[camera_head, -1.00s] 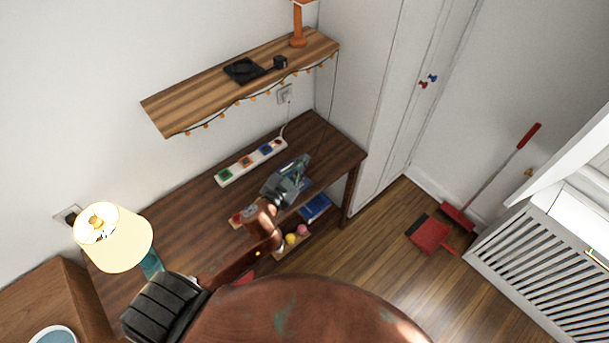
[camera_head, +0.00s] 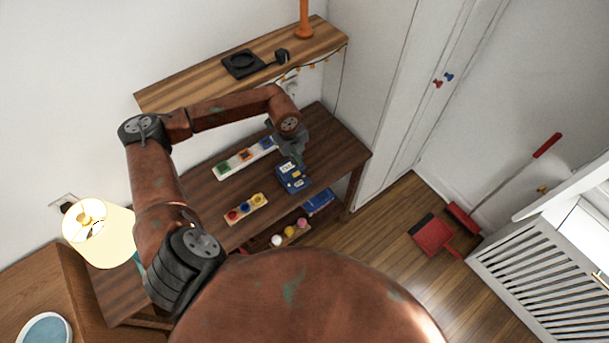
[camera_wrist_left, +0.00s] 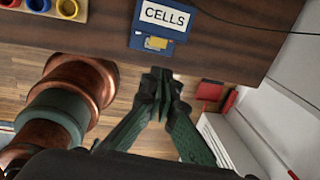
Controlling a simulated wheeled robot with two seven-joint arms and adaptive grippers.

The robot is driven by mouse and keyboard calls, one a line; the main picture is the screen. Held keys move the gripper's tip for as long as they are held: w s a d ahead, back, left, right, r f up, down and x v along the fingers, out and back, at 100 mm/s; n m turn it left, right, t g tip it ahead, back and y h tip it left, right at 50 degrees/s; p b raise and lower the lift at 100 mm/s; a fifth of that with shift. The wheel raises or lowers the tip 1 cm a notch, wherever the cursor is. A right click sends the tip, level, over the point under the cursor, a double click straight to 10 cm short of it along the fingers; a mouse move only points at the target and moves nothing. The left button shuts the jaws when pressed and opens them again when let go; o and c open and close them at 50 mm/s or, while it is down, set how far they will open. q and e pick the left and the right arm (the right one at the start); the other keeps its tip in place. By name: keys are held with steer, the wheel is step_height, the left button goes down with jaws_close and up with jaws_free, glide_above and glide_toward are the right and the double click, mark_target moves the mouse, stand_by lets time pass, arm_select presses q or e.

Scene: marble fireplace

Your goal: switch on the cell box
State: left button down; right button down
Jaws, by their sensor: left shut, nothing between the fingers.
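The cell box (camera_head: 291,180) is a small blue box on the right part of the dark wooden desk. In the left wrist view the cell box (camera_wrist_left: 160,14) shows a white "CELLS" label and a small yellow part on a pale patch below it. My left gripper (camera_head: 298,160) is at the box's back edge in the head view, partly hidden by its own wrist. In the left wrist view the left gripper (camera_wrist_left: 161,72) has its fingertips together, empty, just below the box in the picture. I cannot tell whether it touches the box. My right gripper is not in view.
A wooden block with coloured rings (camera_head: 246,208) lies left of the box. A white power strip (camera_head: 222,172) lies behind, with a wooden shelf (camera_head: 190,92) above. A lamp (camera_head: 98,235) stands at left. A red dustpan (camera_head: 433,235) is on the floor.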

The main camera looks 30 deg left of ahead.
mark_target(303, 182)
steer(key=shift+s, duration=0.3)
arm_select(q)
steer(key=shift+f, duration=0.1)
steer(key=f, duration=0.4)
steer(key=w+f, duration=0.1)
steer(key=f, duration=0.4)
steer(key=f+p, duration=0.1)
steer(key=f, duration=0.3)
steer(key=shift+w+d+f, duration=0.35)
steer(key=shift+d, duration=0.05)
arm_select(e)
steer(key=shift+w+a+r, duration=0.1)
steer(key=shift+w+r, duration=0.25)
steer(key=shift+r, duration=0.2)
